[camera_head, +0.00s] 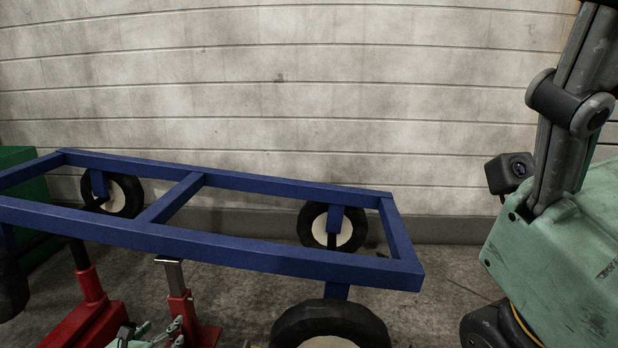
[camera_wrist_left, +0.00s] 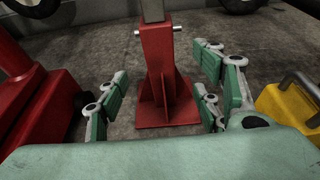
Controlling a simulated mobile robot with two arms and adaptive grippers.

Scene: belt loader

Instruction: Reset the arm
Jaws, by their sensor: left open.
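My left gripper (camera_head: 150,337) is at the bottom edge of the head view, low by the red supports under the blue frame; only its fingertips show there. In the left wrist view the gripper (camera_wrist_left: 158,100) is open, with green and grey fingers spread to the left and right. A red stand (camera_wrist_left: 158,70) with a flat base plate appears between the fingers, and floor shows on both sides of it. I see no contact. The same stand shows in the head view (camera_head: 180,308) with a grey post. My right gripper's fingers are not in view.
A blue wheeled frame (camera_head: 270,258) spans the left and middle. A larger red support (camera_head: 95,290) stands at left, a green box (camera_head: 22,160) behind. A yellow object (camera_wrist_left: 288,110) is right of the fingers. A worn green housing (camera_head: 560,265) fills the right edge. A block wall closes the back.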

